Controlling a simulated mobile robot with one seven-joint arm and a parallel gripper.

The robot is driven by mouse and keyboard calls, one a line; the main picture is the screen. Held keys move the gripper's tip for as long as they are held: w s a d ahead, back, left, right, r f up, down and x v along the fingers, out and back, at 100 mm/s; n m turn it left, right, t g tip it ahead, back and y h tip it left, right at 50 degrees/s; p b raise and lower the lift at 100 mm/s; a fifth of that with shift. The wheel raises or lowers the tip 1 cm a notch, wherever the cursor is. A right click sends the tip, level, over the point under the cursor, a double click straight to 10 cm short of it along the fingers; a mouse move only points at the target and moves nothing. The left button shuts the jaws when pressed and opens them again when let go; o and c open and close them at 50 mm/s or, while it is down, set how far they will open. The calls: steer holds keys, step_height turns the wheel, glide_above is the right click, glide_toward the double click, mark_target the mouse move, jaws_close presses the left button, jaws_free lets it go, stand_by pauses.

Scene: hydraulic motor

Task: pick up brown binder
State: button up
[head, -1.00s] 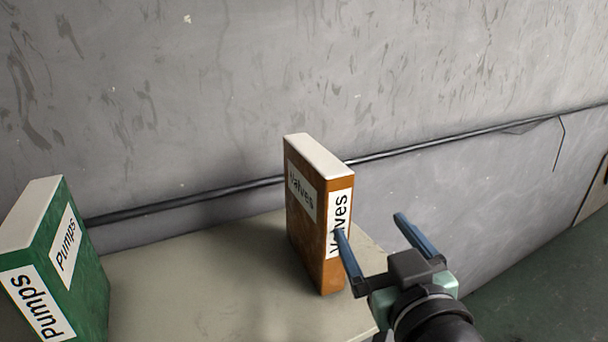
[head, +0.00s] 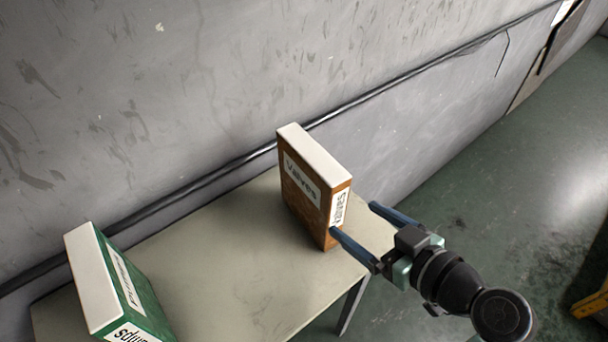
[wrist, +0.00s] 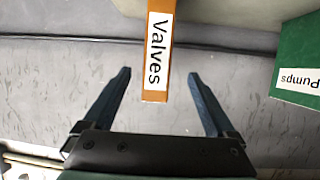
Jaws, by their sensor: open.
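The brown binder (head: 303,190) stands upright near the right end of a table, with white "Valves" labels on its side and spine. My gripper (head: 352,218) is open at the table's right end, close to the binder's spine. In the head view the near finger overlaps the spine's lower edge; I cannot tell if it touches. In the wrist view the binder's spine (wrist: 157,60) lies between the lines of the two spread fingers (wrist: 158,75), mostly ahead of the tips. Nothing is held.
A green "Pumps" binder (head: 103,285) stands on the same pale table (head: 230,270), to the left. A grey wall (head: 200,80) with a dark pipe (head: 235,165) runs behind the table. Open green floor (head: 450,200) lies to the right. A yellow object (head: 590,300) shows at the right edge.

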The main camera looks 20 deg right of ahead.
mark_target(337, 207)
steer(key=p+x, duration=0.1)
steer(key=x, duration=0.5)
steer(key=shift+w, duration=0.3)
steer(key=shift+p+x, duration=1.4)
steer(key=shift+x, duration=1.35)
steer(key=shift+d, duration=0.1)
jaws_close()
steer(key=shift+w+r, duration=0.1)
